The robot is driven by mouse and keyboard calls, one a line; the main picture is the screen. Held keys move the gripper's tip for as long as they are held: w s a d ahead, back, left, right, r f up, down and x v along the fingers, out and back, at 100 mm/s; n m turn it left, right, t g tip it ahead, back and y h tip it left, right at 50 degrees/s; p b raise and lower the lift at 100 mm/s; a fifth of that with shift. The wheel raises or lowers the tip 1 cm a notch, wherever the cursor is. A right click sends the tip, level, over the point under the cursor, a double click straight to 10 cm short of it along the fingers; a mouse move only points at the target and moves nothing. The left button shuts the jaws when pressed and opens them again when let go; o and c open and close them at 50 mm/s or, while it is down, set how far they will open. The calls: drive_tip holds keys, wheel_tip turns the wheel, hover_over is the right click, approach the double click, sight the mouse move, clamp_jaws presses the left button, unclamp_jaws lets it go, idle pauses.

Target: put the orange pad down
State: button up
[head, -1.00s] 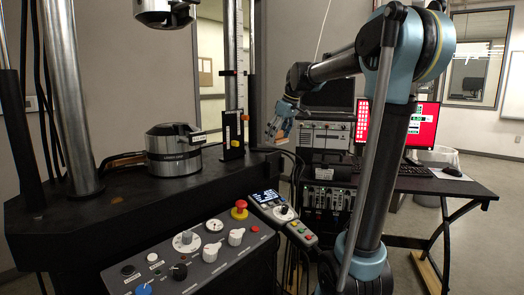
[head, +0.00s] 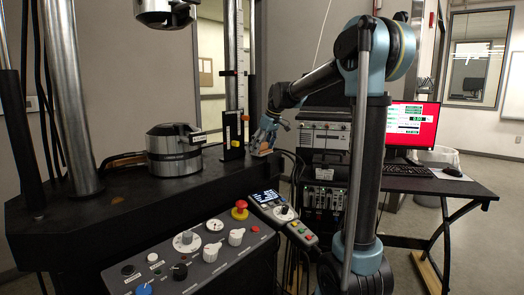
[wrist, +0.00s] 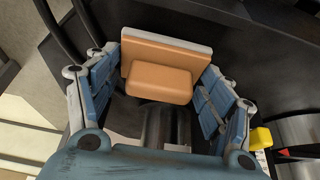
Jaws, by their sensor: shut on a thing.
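The orange pad (wrist: 157,82) is a block with a thicker front part and a pale grey back edge, held between the blue fingers of my gripper (wrist: 162,66) in the wrist view. In the head view my gripper (head: 265,139) points down at the right end of the black machine table (head: 112,199), and the pad (head: 264,151) shows small and orange just below the fingers. The pad is low over or at the table's surface; I cannot tell whether it touches. Part of the pad is hidden by the fingers in the head view.
A metal cylinder (head: 174,150) stands further left. A control panel with a red button (head: 240,210) is in front. A grey instrument rack (head: 325,135) is to the right.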

drive_tip(key=shift+w+a+f, duration=0.1)
drive_tip(key=shift+w+f, duration=0.05)
drive_tip(key=shift+f, duration=0.3)
drive_tip(key=o, duration=0.9)
drive_tip(key=shift+o, duration=0.2)
drive_tip(key=v, duration=1.2)
